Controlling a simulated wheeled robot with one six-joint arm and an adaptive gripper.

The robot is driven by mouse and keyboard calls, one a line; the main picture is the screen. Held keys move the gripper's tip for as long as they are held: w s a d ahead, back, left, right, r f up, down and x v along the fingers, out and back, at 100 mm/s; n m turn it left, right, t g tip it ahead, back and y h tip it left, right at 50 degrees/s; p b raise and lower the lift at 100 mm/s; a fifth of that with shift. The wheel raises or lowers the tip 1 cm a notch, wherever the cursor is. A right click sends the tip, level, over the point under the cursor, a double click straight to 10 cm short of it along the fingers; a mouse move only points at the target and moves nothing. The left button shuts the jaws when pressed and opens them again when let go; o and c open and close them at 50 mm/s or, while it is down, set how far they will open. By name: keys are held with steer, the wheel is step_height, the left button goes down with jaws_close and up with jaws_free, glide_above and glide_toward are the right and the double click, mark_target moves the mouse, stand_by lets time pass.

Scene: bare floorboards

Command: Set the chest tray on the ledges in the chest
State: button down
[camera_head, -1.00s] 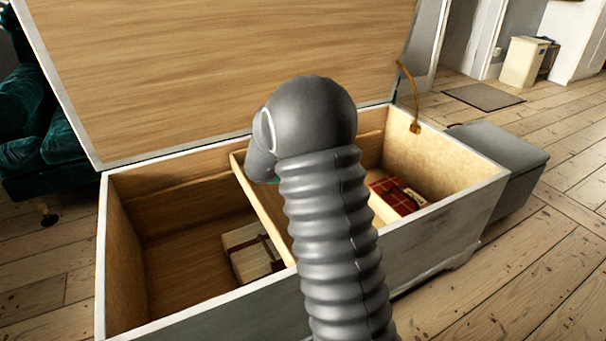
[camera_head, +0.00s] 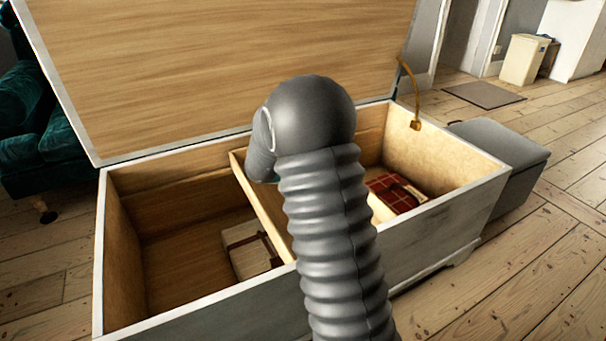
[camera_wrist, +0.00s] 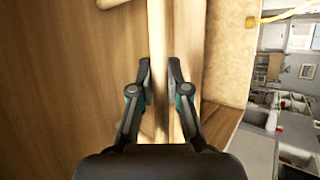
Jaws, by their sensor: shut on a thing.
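The open chest (camera_head: 205,312) has pale wooden inner walls and a raised lid (camera_head: 220,70). The chest tray (camera_head: 262,205) shows in the head view as a light wooden wall running front to back inside the chest, left of my arm. My arm hides much of the tray, and I cannot tell whether it touches the ledges. In the wrist view my gripper (camera_wrist: 159,78) is shut on the tray's thin upright wall (camera_wrist: 158,112), with one finger on each side. In the head view the fingers are hidden behind my arm.
A pale strapped package (camera_head: 250,248) lies on the chest floor at left. A red plaid item (camera_head: 396,192) lies at the right end. A brass lid stay (camera_head: 412,90) rises at the back right. A grey box (camera_head: 500,155) stands right of the chest, a green sofa (camera_head: 35,135) left.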

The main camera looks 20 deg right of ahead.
steer(key=c, duration=1.1)
jaws_free()
steer(key=shift+r, duration=0.15)
steer(key=shift+f, duration=0.2)
steer(key=v, duration=1.2)
steer(key=shift+r, duration=0.15)
steer(key=shift+w+a, duration=0.1)
